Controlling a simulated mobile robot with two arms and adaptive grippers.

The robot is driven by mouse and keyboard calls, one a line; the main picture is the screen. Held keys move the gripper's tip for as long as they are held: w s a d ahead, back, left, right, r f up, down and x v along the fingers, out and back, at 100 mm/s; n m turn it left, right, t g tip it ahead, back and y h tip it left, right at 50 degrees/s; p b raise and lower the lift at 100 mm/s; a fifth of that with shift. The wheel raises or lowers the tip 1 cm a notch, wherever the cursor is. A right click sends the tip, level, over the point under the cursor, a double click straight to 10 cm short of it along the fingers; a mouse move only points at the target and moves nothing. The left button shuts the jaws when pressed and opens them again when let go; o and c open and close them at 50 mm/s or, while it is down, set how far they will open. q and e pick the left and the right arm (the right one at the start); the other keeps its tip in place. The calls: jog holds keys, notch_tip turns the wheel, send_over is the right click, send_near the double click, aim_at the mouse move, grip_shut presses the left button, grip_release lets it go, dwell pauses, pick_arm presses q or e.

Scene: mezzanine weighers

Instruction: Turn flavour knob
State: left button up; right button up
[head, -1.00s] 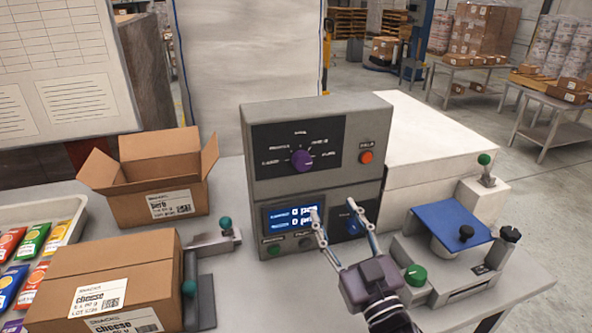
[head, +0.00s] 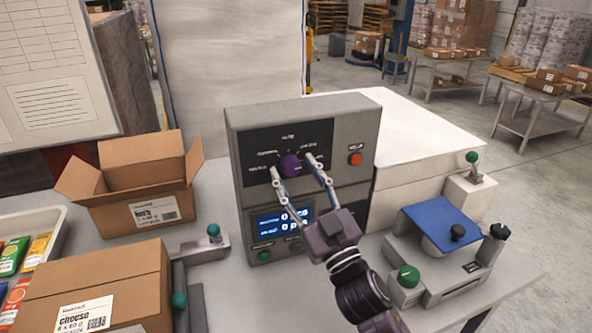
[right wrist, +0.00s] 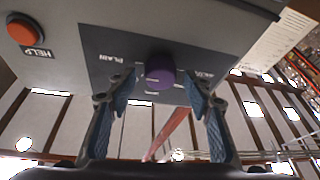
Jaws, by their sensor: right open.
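The purple flavour knob (head: 290,165) is on the dark upper panel of the grey control box (head: 365,125), with printed labels around it. My right gripper (head: 292,167) is open, with one finger on each side of the knob in the head view. The right wrist view shows the knob (right wrist: 160,72) in the gap between the two blue-padded fingertips (right wrist: 163,90), with space visible on both sides. I cannot tell how far the fingertips are from the panel. My left gripper is not in view.
An orange HELP button (head: 355,159) is right of the knob. A lit display (head: 284,222) is below, partly behind my gripper. A blue-topped weigher (head: 440,222) is at right.

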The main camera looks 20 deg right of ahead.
jog(key=c, duration=1.2)
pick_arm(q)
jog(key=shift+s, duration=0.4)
pick_arm(e)
jog(key=shift+o, duration=0.2)
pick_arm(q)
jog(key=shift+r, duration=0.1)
